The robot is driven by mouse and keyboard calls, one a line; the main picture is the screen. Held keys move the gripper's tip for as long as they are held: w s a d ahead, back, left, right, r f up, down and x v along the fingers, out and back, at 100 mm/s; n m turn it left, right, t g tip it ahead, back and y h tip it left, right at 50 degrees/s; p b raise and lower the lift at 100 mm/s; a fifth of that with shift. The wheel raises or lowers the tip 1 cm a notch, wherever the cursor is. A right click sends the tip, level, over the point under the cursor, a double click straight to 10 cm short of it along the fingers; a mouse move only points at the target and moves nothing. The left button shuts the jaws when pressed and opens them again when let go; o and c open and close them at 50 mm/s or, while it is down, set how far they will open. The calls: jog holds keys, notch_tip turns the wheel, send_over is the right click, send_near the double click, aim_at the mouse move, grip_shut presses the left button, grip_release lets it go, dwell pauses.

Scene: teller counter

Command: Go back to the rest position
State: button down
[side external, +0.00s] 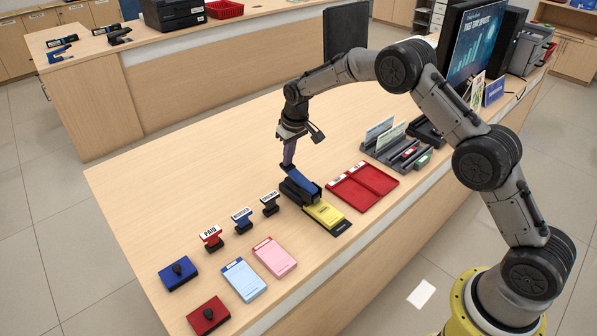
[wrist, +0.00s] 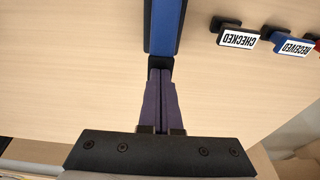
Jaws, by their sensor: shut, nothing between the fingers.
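My gripper (side external: 287,165) is shut and empty, pointing down over the counter. Its two purple-grey fingers lie together in the wrist view (wrist: 160,74). The fingertips are at the end of a black stapler-like device with a blue top (side external: 301,182). The device's blue top also shows in the wrist view (wrist: 165,28), just beyond the fingertips. I cannot tell whether they touch. The device stands at the end of a yellow pad (side external: 323,212) on a dark base, covering part of it.
Black, blue and red-labelled stamps (side external: 242,218) stand left of the device. Pink (side external: 274,257) and light-blue pads (side external: 244,279) lie in front, with ink pads (side external: 178,272) further left. A red tray (side external: 344,197) and a grey organiser (side external: 380,158) stand to the right. The counter's back left (side external: 200,165) is clear.

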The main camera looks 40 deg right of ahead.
jog(key=shift+s+f, duration=0.2)
jog(key=shift+f, duration=0.6)
jog(key=shift+w+r+v, duration=0.1)
jog(key=shift+w+v, duration=0.25)
jog(key=shift+v, duration=1.05)
jog(key=shift+w+r+v, duration=0.1)
jog(key=shift+w+v, duration=0.2)
jog(key=shift+v, duration=1.05)
jog(key=shift+w+v, duration=0.35)
jog(key=shift+v, duration=1.05)
